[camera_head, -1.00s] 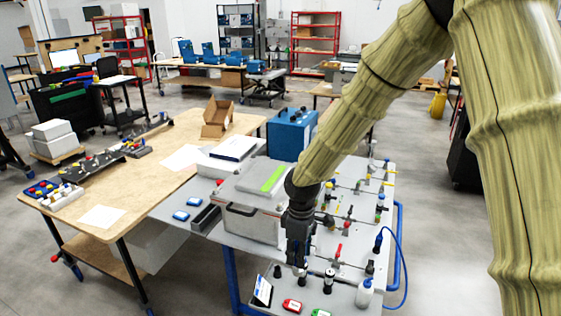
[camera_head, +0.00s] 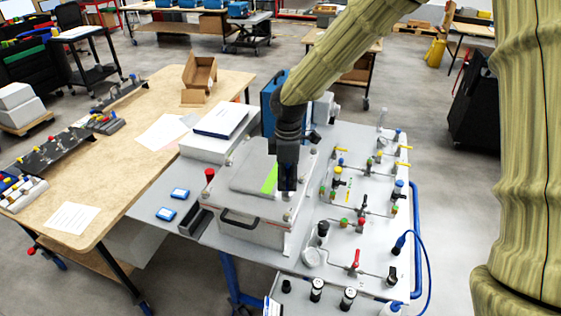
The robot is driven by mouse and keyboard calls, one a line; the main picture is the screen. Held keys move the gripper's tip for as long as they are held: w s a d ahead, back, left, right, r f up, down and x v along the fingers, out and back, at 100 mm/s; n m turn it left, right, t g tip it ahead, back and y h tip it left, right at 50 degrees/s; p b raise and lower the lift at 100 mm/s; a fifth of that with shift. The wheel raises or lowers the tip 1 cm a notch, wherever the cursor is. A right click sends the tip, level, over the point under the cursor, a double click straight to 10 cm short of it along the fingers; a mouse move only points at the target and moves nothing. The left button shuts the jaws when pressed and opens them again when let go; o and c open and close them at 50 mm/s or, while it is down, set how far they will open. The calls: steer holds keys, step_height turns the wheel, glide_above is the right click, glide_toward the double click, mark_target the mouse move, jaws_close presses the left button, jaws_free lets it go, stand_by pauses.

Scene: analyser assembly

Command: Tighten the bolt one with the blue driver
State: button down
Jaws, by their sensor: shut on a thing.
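A grey box (camera_head: 245,228) with a dark front handle stands on the grey workbench, with a paler panel and a green strip on its lid. Small bolt-like fittings show near the lid's edges, one at the front right (camera_head: 287,216); I cannot tell which is bolt one. My gripper (camera_head: 287,188) points down over the right part of the lid, just behind that fitting. It is shut on the blue driver, of which little can be made out between the dark fingers. Whether the driver's tip touches a bolt cannot be told.
Right of the box is a panel of valves and pipes (camera_head: 345,225) with coloured handles. A blue case (camera_head: 270,100) stands behind the box. Black cylinders (camera_head: 317,290) stand at the front. A red-topped post (camera_head: 209,175) stands at the lid's left.

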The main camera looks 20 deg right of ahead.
mark_target(288, 194)
steer(key=shift+w, duration=0.15)
steer(key=shift+s+f+b, duration=0.15)
steer(key=shift+s+b, duration=0.45)
steer(key=shift+s, duration=0.5)
steer(key=shift+f, duration=0.35)
steer(key=w+f+b, duration=0.2)
steer(key=f, duration=0.1)
steer(key=shift+f, duration=0.1)
steer(key=shift+s+f, duration=0.15)
steer(key=shift+s, duration=0.5)
steer(key=shift+w+f, duration=0.4)
steer(key=shift+s+r, duration=0.2)
steer(key=shift+s, duration=0.1)
steer(key=shift+w+f, duration=0.15)
steer(key=shift+w, duration=0.05)
